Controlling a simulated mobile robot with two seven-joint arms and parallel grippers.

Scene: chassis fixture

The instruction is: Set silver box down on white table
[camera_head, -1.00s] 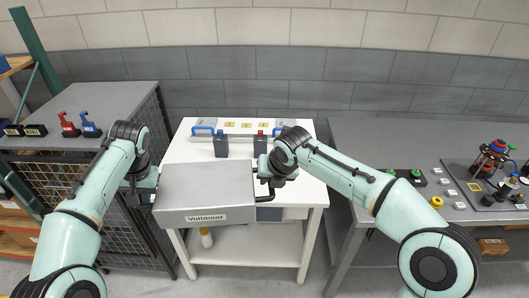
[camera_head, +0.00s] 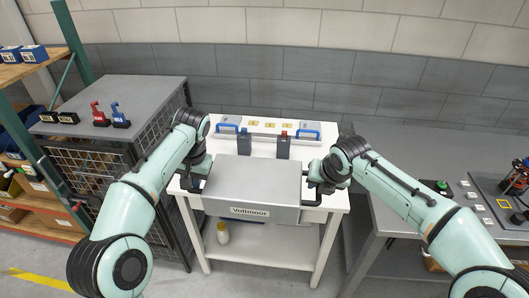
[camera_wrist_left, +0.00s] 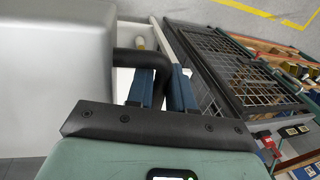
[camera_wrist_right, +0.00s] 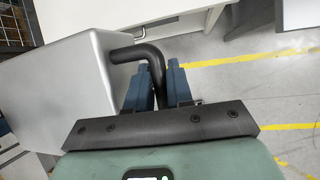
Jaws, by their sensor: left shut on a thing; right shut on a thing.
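The silver box (camera_head: 252,181), labelled Voltmoor, is held level between my two grippers at the front of the white table (camera_head: 190,207). I cannot tell whether its underside touches the tabletop. My left gripper (camera_head: 190,182) is shut on the box's black left handle, which also shows between the fingers in the left wrist view (camera_wrist_left: 160,85). My right gripper (camera_head: 314,188) is shut on the black right handle, seen between the fingers in the right wrist view (camera_wrist_right: 158,85). The box hides the table's front middle.
Two dark grey blocks (camera_head: 243,143) (camera_head: 283,146) stand on the table behind the box, before a fixture with blue handles (camera_head: 306,131). A grey mesh cabinet (camera_head: 130,100) stands left and a grey bench (camera_head: 450,160) right. A bottle (camera_head: 223,233) sits on the lower shelf.

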